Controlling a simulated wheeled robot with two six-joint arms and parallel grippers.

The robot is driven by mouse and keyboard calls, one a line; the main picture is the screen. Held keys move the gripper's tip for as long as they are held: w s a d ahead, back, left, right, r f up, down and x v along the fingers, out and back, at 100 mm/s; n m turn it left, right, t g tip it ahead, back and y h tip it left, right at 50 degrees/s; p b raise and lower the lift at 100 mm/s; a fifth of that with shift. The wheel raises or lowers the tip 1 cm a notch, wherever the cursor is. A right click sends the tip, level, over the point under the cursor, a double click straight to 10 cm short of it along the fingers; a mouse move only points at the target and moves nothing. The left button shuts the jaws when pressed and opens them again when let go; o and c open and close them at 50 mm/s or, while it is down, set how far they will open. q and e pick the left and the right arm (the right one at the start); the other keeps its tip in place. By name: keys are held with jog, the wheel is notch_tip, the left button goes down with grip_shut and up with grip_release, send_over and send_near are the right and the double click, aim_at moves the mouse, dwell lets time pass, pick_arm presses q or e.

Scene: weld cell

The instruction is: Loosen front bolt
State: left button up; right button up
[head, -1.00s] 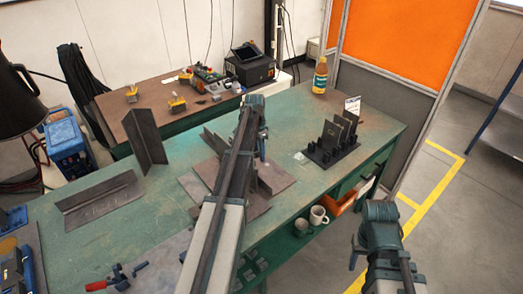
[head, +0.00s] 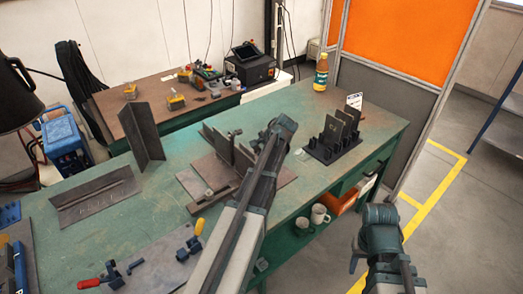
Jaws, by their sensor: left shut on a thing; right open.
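A dark steel base plate (head: 267,183) lies on the green bench, with upright steel plates (head: 216,139) standing on it. A dark bar (head: 222,196) lies along its front edge. A small pale spot (head: 209,192) on the bar may be a bolt head; I cannot tell. My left gripper (head: 281,127) is over the right side of the base plate. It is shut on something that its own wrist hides. My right gripper (head: 380,218) is open and empty, above the floor beyond the bench's right edge.
A rack of dark plates (head: 333,140) and a bottle (head: 321,72) stand at right on the bench. Clamps with yellow (head: 199,227) and red (head: 89,283) handles lie in front. Mugs (head: 319,213) are below the edge.

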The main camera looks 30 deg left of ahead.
aim_at(261, 148)
pick_arm(q)
jog(key=shift+t+y+b, duration=0.4)
jog(key=shift+y+b, duration=0.25)
jog(key=shift+y, duration=0.05)
jog(key=o, duration=0.6)
jog(key=shift+o, duration=0.2)
jog(key=shift+p+v, duration=1.95)
jog(key=shift+v, duration=0.6)
jog(key=shift+c, duration=0.2)
